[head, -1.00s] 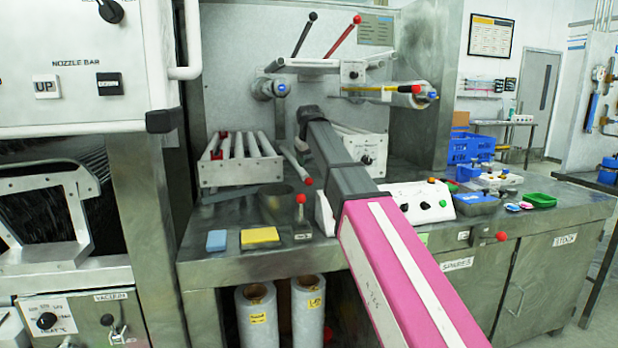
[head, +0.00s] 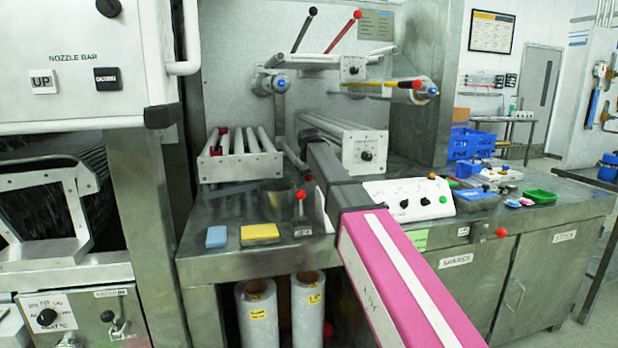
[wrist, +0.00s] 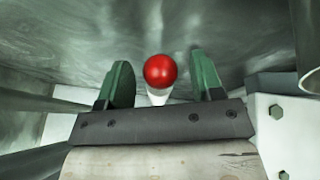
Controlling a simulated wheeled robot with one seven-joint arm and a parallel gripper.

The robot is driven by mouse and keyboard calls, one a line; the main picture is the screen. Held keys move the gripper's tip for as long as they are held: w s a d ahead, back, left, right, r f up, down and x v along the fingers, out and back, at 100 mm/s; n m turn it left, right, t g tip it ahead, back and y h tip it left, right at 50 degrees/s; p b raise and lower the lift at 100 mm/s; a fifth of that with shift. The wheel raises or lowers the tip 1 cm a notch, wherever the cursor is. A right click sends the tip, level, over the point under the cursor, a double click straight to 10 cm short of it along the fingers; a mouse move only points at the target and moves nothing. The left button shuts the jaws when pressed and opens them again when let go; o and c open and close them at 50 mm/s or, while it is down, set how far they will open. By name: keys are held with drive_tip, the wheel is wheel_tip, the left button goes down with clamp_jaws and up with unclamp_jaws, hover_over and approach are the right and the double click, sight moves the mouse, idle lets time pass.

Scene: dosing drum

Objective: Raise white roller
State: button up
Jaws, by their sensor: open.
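In the wrist view a red ball knob (wrist: 160,71) on a short white stem (wrist: 158,97) stands between the two green fingers of my gripper (wrist: 160,62). The fingers are open, with a gap on each side of the knob. In the head view a pale bar (head: 291,152) with a red tip (head: 308,178) slants beside my arm, partly covered by it. My gripper is hidden there behind my arm. I cannot tell for sure whether the knob in the wrist view is this red tip. A rack (head: 240,167) of several white rollers stands to the left.
A short post with a red ball (head: 300,195) stands near the bench's front edge, beside a yellow pad (head: 260,231) and a blue pad (head: 216,237). A white control box (head: 408,202) stands right of my arm. Two levers (head: 340,32) rise at the back.

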clamp_jaws()
wheel_tip(320, 180, up, 24)
idle(0.5)
drive_tip(key=shift+f, duration=0.1)
unclamp_jaws()
drive_tip(key=v, duration=1)
drive_tip(key=shift+s+r, duration=0.2)
drive_tip(key=shift+r, duration=0.15)
